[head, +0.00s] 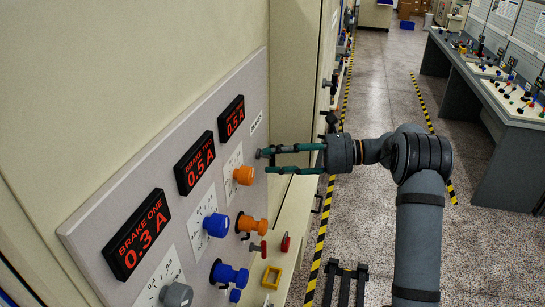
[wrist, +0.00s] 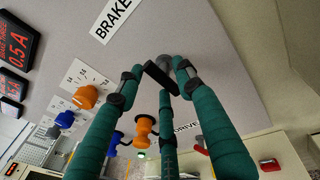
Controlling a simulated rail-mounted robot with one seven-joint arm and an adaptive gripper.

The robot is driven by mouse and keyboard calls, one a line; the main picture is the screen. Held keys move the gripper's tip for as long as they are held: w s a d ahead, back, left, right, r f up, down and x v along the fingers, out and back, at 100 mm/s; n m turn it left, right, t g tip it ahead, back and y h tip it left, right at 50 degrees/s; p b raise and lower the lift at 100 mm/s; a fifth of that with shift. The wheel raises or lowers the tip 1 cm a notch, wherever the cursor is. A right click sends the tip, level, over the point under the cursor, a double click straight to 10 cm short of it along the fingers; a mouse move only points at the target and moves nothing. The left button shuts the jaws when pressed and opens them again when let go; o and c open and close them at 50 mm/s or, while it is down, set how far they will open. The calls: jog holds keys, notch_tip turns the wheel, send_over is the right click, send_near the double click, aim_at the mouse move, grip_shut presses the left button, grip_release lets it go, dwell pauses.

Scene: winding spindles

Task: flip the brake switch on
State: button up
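My gripper (head: 268,160) has green-wrapped fingers that reach toward the grey panel, just right of the upper orange knob. Its fingers stand apart. In the wrist view my gripper (wrist: 158,82) points at a dark bar-like piece (wrist: 160,79) among the fingertips, which looks like the brake switch's lever. The fingers partly cover it, and I cannot tell whether they touch it or which way it is set. A BRAKE label (head: 257,122) is above the fingertips on the panel; it also shows in the wrist view (wrist: 112,18).
The panel carries red-digit displays (head: 195,162), an upper orange knob (head: 244,175), a blue knob (head: 216,225) and a grey knob (head: 176,294). A lower orange knob (head: 252,226) and a red lever (head: 258,248) sit below my gripper. The aisle floor (head: 385,85) is open at right.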

jog(key=d+r, duration=0.1)
jog(key=d, duration=1)
jog(key=shift+s+r, duration=0.15)
jog(key=shift+s, duration=0.1)
jog(key=a, duration=0.4)
jog(key=a+f, duration=0.1)
jog(key=a, duration=0.7)
jog(key=shift+w+f, duration=0.15)
jog(key=shift+w, duration=0.1)
jog(key=shift+d, duration=0.1)
